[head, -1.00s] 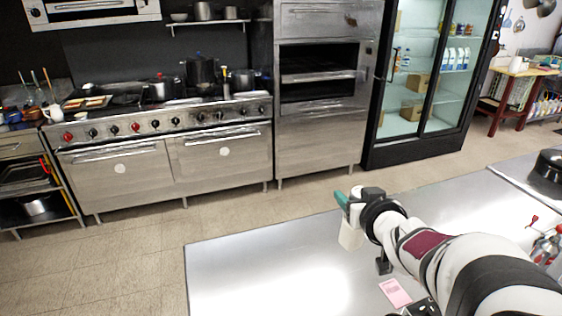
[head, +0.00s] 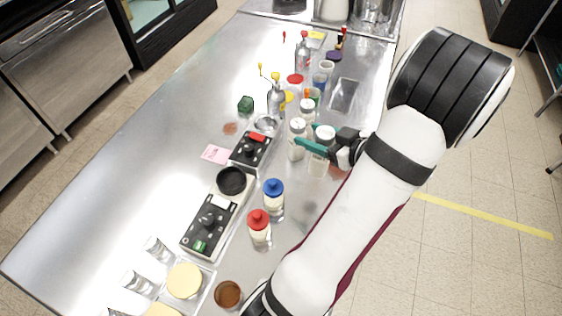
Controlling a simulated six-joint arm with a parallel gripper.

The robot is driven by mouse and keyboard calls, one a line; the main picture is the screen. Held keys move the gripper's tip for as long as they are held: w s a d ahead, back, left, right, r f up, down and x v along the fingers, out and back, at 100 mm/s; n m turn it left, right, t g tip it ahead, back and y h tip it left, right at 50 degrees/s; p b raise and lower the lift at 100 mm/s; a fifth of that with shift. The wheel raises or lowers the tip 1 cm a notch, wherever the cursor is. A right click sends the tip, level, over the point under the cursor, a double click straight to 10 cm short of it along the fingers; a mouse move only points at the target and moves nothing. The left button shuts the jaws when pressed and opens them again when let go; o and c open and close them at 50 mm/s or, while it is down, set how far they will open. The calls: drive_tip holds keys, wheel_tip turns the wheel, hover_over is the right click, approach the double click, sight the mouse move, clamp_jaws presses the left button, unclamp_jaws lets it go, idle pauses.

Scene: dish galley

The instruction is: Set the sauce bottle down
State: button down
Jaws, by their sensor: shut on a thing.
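My gripper (head: 308,137) has teal fingers and is shut on a white-capped sauce bottle (head: 319,165) with a pale body. The bottle is roughly upright at the right side of the steel counter (head: 165,135). I cannot tell whether its base touches the counter. Two more white-capped bottles (head: 297,150) stand just left of it and behind it, very close to the fingers. A blue-capped bottle (head: 274,206) and a red-capped bottle (head: 260,236) stand nearer the front.
Black-topped devices (head: 208,222), a black bowl (head: 231,180) and a pink note (head: 215,154) lie left of the bottles. Small jars and tools (head: 276,100) crowd behind. Glasses (head: 136,281) stand at the front left. The counter's left side is clear.

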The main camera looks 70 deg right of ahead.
drive_tip(key=w+d+f, duration=0.1)
drive_tip(key=w+f, duration=0.8)
drive_tip(key=shift+d+f, duration=0.2)
drive_tip(key=shift+f, duration=0.1)
drive_tip(key=shift+c, duration=1)
unclamp_jaws()
drive_tip(key=v, duration=1.2)
drive_tip(key=shift+a, duration=0.1)
